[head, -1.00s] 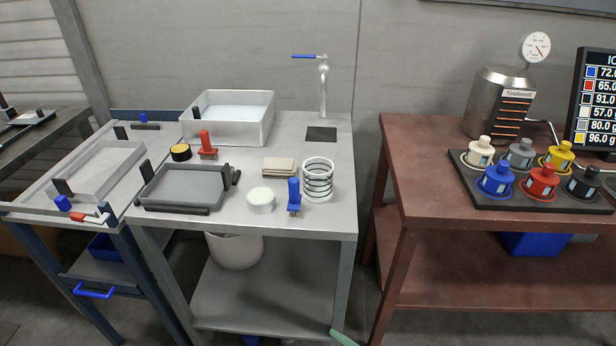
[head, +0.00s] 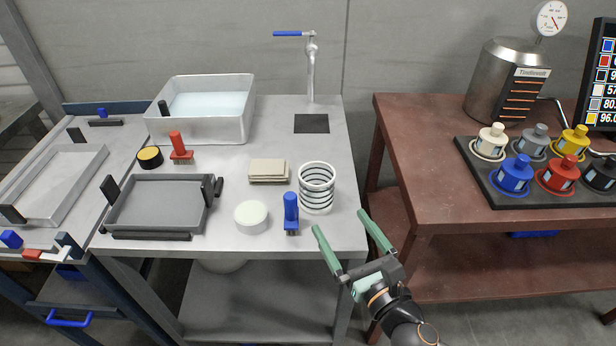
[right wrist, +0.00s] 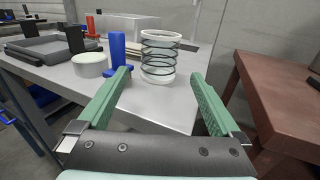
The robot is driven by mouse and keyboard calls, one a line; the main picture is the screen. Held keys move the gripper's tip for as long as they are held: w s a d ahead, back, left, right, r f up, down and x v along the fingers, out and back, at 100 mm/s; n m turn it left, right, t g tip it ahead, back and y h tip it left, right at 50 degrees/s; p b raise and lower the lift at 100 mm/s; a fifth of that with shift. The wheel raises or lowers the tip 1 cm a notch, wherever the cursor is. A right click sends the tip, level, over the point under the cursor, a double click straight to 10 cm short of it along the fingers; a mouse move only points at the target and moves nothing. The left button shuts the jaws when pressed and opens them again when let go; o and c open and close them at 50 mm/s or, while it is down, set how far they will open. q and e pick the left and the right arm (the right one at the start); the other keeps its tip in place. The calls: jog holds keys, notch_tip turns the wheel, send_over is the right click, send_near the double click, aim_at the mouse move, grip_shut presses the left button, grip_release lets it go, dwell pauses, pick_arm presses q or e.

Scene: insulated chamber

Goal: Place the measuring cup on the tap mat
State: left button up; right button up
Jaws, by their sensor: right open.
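The measuring cup (head: 316,187) appears to be the white, see-through cylinder with dark rings, upright near the right front of the metal table. It also shows in the right wrist view (right wrist: 159,57), beyond the fingertips. The tap mat (head: 312,123) is a bare dark square under the tap at the back of the table. My right gripper (head: 339,220) is open and empty at the table's front right corner, its green fingers pointing towards the cup but apart from it. My left gripper is out of view.
A blue-handled brush (head: 291,213) stands just left of the cup, with a white round tub (head: 251,217) beside it. Folded cloths (head: 268,171) lie behind. The tap (head: 311,70) rises behind the mat. The red-brown table (head: 440,180) stands right, across a gap.

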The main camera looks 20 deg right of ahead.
jog(key=p, duration=0.1)
send_near(311, 174)
jog(key=shift+w+a+f, duration=0.1)
jog(key=shift+w+f, duration=0.05)
jog(key=shift+w, duration=0.3)
jog(key=shift+w+a+f, duration=0.1)
jog(key=shift+w+f, duration=0.1)
jog(key=shift+w, duration=0.2)
jog(key=shift+w+a+r, duration=0.15)
jog(key=shift+w, duration=1.2)
jog(key=shift+w+a+r, duration=0.1)
jog(key=shift+w+a, duration=0.05)
jog(key=shift+w, duration=1.15)
jog(key=c, duration=1.3)
jog(key=shift+p, duration=0.3)
jog(key=shift+r, duration=0.15)
